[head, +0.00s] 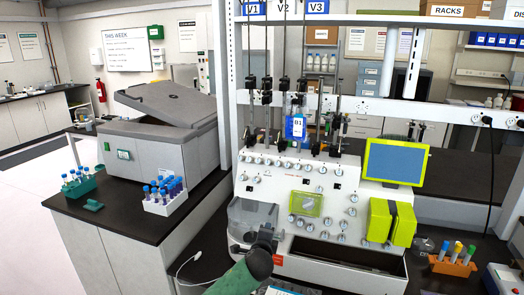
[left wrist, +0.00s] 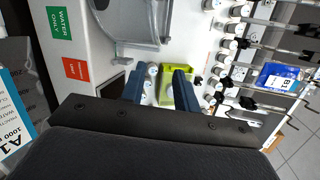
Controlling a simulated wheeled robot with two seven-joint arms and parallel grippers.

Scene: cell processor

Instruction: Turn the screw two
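The white cell processor (head: 275,225) stands on the dark bench, with rows of small knobs (head: 296,219) on its front. Above it hang dark rods with clamps (head: 267,95) under the labels V1, V2 (head: 284,7) and V3. No part is marked as screw two, so I cannot tell which it is. My left gripper (head: 268,236) is in front of the machine's lower left. In the left wrist view my left gripper (left wrist: 160,82) has its two blue fingers apart, with nothing held, facing the panel near a lime-green framed part (left wrist: 180,95). My right gripper is not in view.
A blue-labelled B1 bag (head: 298,127) hangs above the panel. A lime-framed screen (head: 395,162) is at the right. A tube rack (head: 165,205) and grey centrifuge (head: 160,125) stand left. An orange tube rack (head: 453,266) is at lower right.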

